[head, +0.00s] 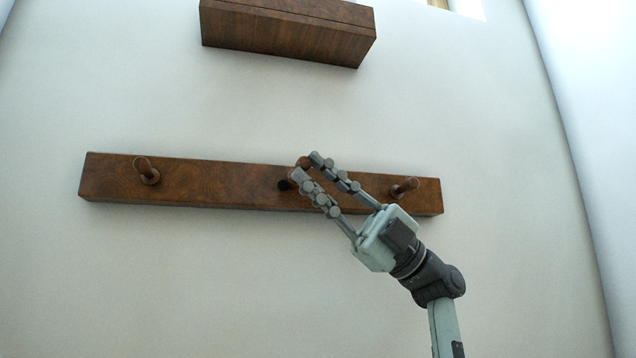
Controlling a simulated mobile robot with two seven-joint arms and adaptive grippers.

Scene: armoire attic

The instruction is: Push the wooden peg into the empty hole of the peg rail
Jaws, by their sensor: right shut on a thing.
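The peg rail (225,185) is a long dark brown wooden bar on the pale wall. A peg (149,174) stands out near its left end, and another peg (404,187) near its right end. The empty hole (284,185) shows as a dark round spot near the middle. My right gripper (307,167) is in front of the rail, just right of the hole. It is shut on the wooden peg (304,162), a small brown piece between the fingertips. The fingers hide most of this peg. I cannot tell whether it touches the rail. My left gripper is not in view.
A dark brown wooden box or shelf (285,35) is on the wall above the rail. The wall between the two is bare, and the wall below the rail is clear apart from my right arm.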

